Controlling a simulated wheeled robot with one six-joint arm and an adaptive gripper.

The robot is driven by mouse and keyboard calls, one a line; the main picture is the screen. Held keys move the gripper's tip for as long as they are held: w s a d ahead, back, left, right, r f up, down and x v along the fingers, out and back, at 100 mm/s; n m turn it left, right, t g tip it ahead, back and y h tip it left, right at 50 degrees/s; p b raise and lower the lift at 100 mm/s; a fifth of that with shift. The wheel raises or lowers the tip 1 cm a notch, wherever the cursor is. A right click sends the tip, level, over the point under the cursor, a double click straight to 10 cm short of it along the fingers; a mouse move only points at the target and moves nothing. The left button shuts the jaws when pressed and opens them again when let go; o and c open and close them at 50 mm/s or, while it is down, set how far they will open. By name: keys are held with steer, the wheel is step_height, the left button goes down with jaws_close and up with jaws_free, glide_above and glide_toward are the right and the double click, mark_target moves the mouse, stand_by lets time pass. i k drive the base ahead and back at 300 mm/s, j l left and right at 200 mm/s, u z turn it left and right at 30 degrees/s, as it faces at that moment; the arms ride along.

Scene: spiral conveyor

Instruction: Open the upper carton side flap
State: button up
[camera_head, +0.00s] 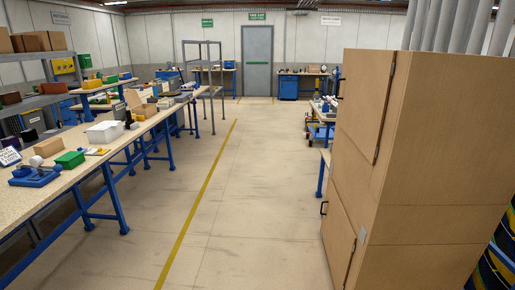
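A tall brown carton (445,160) stands close on the right. The upper side flap (364,105) is on its left face, seen at a steep slant. A dark handle (340,87) sits near the flap's far edge, and a dark line marks its near edge. The flap looks shut or nearly flush. Below it is a lower side flap (341,238) with its own black handle (324,208). The inside of the carton is hidden. My gripper is not in view.
A clear floor aisle (240,190) with a yellow line (205,185) runs toward a grey door (257,62). A long workbench (125,135) with tools and boxes lines the left. A blue trolley (320,128) stands beyond the carton. Dark, yellow-edged items (496,262) show at lower right.

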mark_target(369, 73)
steer(key=i+u, duration=0.1)
steer(key=i, duration=3.55)
steer(key=i+j+z, duration=0.2)
steer(key=i, duration=0.25)
steer(key=i+z, duration=0.2)
steer(key=i, duration=0.25)
steer(key=i+j+z, duration=0.2)
steer(key=i, duration=0.2)
steer(key=i+j+z, duration=0.15)
steer(key=i+j, duration=0.2)
steer(key=i+j+z, duration=1.1)
steer(key=j+z, duration=0.2)
steer(key=i+j+z, duration=0.15)
steer(key=j+z, duration=0.2)
steer(key=j, duration=0.25)
